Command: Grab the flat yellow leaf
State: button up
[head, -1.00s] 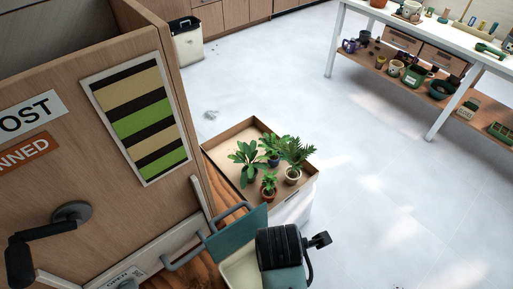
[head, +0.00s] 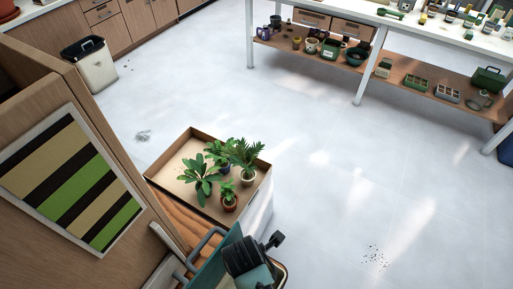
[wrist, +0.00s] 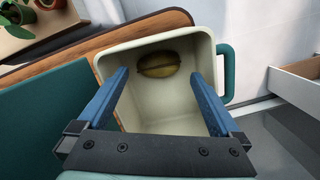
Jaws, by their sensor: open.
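A yellow-brown oval leaf (wrist: 158,64) with a dark line along its middle lies inside a cream bin (wrist: 112,66), near the bin's far wall in the wrist view. The bin has a green handle (wrist: 228,72) on its right side. My gripper (wrist: 160,74) is open, with its two blue fingers spread apart over the bin and nothing between them. The leaf shows just beyond the fingertips; the height gap cannot be told. In the head view the leaf is hidden, and my dark arm end covers most of the bin.
A shallow wooden tray (head: 170,163) holds several potted palms (head: 200,178). A wooden panel with a striped poster (head: 72,180) stands close on the left. A green board (wrist: 52,120) lies left of the bin. A white workbench (head: 470,38) stands far back. The pale floor between is open.

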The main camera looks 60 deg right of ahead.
jog(key=shift+d+f, duration=0.1)
jog(key=shift+f, duration=2.2)
jog(key=c, duration=1)
jog(key=shift+r, duration=0.1)
